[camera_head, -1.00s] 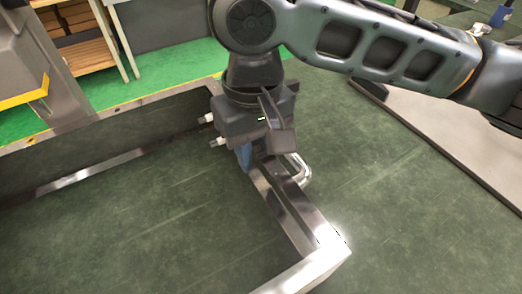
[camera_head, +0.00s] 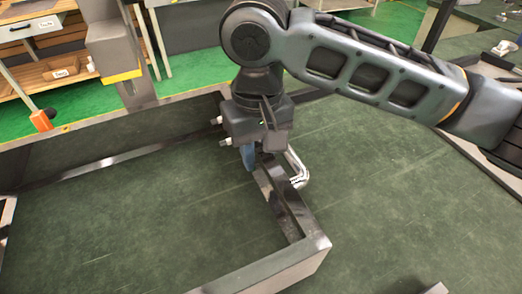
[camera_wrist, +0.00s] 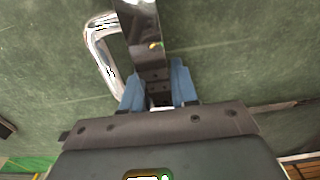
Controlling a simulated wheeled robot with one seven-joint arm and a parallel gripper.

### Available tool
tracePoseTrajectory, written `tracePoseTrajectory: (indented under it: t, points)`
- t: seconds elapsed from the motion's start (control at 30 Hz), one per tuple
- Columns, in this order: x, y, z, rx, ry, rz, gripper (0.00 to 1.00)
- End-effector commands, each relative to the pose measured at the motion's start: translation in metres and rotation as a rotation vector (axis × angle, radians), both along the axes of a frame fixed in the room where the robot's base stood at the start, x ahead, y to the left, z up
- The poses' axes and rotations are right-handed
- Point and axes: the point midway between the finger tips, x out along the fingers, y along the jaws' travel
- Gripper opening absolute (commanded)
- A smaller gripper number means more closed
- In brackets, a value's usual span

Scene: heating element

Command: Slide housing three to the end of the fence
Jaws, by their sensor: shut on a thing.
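My gripper (camera_head: 249,158) points down at the far end of a dark, shiny metal bar (camera_head: 281,203). In the wrist view its two blue fingers (camera_wrist: 158,88) are shut on the bar (camera_wrist: 138,28), one on each side. A bent chrome tube (camera_head: 299,168) stands close beside the bar on its right; in the wrist view it shows to the left of the bar (camera_wrist: 97,50). The bar runs toward a front corner, where it meets another metal bar (camera_head: 270,272). I cannot tell which part is housing three and which is the fence. The fingers hide the gripped end.
A dark green mottled surface (camera_head: 150,215) lies inside and outside the metal edges and is mostly clear. A grey post (camera_head: 113,50) with a yellow band stands at the back left. Wooden shelves (camera_head: 60,65) stand behind on a bright green floor (camera_head: 185,75).

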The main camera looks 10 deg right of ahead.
Motion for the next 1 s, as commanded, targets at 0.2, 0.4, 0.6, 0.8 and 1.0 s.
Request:
tracePoseTrajectory:
  t: [0.2,0.4,0.6,0.8,1.0]
  points:
    - [0.0013,0.0015,0.0008,0.002,-0.001,0.001,0.0]
    - [0.0015,0.0013,0.0008,0.002,-0.001,0.001,0.0]
    - [0.0015,0.0008,0.0006,0.001,-0.001,0.0,0.47]
    - [0.0017,0.0004,0.0003,0.0,-0.001,-0.001,0.58]
    - [0.0018,0.0004,0.0027,0.0,-0.001,-0.001,0.58]
